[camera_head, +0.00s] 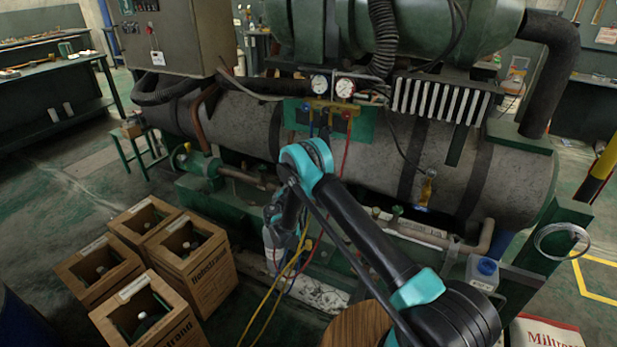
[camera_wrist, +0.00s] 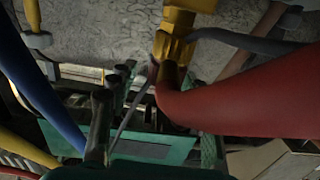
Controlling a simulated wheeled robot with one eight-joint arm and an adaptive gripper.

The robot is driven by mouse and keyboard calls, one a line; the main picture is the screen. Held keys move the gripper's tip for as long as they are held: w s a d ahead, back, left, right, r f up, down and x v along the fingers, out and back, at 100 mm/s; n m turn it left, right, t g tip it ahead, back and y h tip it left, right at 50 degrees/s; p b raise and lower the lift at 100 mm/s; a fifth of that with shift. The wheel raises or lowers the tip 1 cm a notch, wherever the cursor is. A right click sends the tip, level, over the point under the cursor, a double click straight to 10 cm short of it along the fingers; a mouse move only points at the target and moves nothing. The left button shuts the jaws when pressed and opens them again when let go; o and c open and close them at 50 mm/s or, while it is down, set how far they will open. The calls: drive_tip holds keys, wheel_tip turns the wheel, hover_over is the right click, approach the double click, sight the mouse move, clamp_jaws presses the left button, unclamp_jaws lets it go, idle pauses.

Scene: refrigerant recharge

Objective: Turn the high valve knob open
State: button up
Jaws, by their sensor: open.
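The gauge manifold (camera_head: 322,106) is yellow and hangs on a green plate across the large grey tank. My gripper (camera_head: 275,215) is open, below and left of the manifold and well apart from the knobs. In the wrist view, a yellow fitting (camera_wrist: 176,45) and a thick red hose (camera_wrist: 240,98) are close; I cannot make out the knob there.
Blue (camera_wrist: 45,90), red and yellow hoses hang near my gripper. A light cylinder (camera_head: 272,250) stands below it. A white jug (camera_head: 483,272) is at the right. Pipes run along the tank's foot.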

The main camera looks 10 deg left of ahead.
drive_tip(key=x, duration=0.5)
drive_tip(key=shift+w+d, duration=0.1)
drive_tip(key=shift+w, duration=0.25)
clamp_jaws()
